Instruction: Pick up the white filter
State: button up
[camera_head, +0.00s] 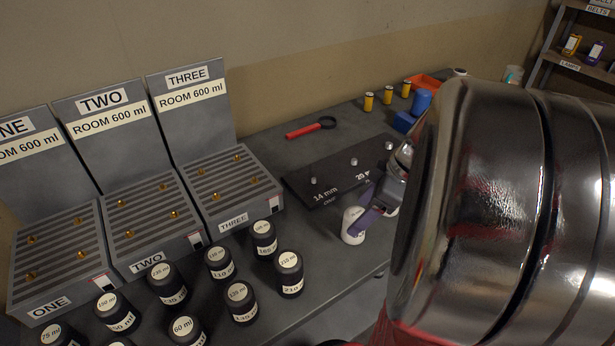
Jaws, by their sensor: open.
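The white filter (353,226) is a small white cylinder standing upright on the grey bench, just in front of the dark board with the "14 mm" mark. My gripper (365,209) has purple fingers and is open around or right beside the filter's upper part. I cannot tell whether the fingers touch it. More white shows behind the purple finger and is partly hidden. My own large metallic arm part covers the right side of the view and hides part of the bench.
Several black labelled canisters (289,274) stand at the front left. Grey slotted trays marked ONE, TWO and THREE (231,190) are behind them. A red-handled magnifier (311,128), yellow cylinders (368,102) and a blue object (421,102) lie at the back. The bench's front edge is close to the filter.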

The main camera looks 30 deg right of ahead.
jog(key=shift+f, duration=0.1)
jog(key=shift+x, duration=2.6)
jog(key=shift+s, duration=0.1)
jog(key=shift+d, duration=0.1)
jog(key=c, duration=1.3)
notch_tip(320, 180, up, 10)
jog(key=shift+s, duration=0.1)
